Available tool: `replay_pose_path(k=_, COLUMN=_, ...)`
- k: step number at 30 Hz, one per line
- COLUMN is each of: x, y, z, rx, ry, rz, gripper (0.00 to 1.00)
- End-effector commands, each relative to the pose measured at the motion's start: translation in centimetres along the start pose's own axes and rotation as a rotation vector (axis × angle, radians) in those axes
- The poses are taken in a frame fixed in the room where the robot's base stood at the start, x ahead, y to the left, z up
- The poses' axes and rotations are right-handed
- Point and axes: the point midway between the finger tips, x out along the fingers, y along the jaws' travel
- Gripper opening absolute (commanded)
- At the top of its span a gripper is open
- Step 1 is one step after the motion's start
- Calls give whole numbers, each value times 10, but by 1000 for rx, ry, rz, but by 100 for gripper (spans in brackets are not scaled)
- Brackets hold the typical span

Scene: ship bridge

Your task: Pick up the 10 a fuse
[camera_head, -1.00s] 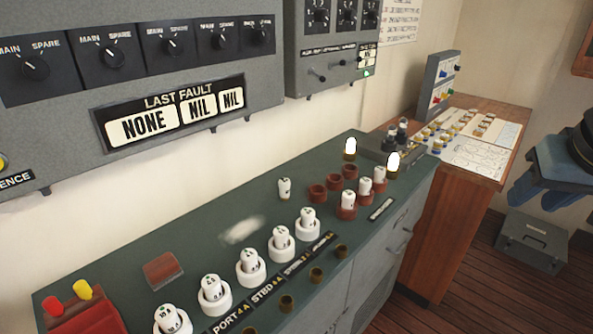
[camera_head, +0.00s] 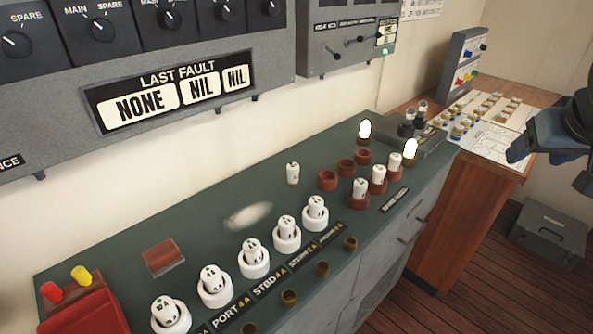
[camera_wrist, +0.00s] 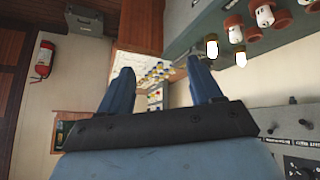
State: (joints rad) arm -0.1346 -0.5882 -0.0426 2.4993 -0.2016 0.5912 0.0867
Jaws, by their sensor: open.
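Several white cylindrical fuses stand on the green console top (camera_head: 210,255). A row of them sits in white round holders along the label strip; the nearest is a fuse (camera_head: 164,307) at lower left. Three more, including one fuse (camera_head: 360,188), sit in red sockets at the right. One fuse (camera_head: 292,173) stands alone behind the row. The ratings are too small to read surely, so I cannot tell which is 10 A. My gripper (camera_wrist: 160,85) is open and empty in the wrist view, with fuses in red sockets at upper right. In the head view it is at the right edge, away from the fuses.
Two lit white lamps (camera_head: 364,130) stand near the sockets. Empty red sockets (camera_head: 328,180) and brass rings (camera_head: 289,297) are on the console. A red box (camera_head: 85,315) is at lower left. A wooden desk (camera_head: 480,165) adjoins at right. Grey panels (camera_head: 200,130) overhang the wall side.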

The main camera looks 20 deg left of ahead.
Motion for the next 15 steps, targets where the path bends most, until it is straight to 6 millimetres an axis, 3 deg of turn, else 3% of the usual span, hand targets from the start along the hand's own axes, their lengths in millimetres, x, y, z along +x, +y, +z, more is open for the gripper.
replay_pose_path(k=3, x=34, y=-21, z=-32, rx=-102, ry=88, rz=-22, gripper=64)
replay_pose_path(k=8, x=73, y=-67, z=-67, rx=-243, ry=218, rz=-101, gripper=64)
replay_pose_path(k=12, x=101, y=-125, z=-84, rx=-368, ry=321, rz=-225, gripper=64)
replay_pose_path(k=15, x=117, y=-174, z=-85, rx=-454, ry=380, rz=-342, gripper=64)
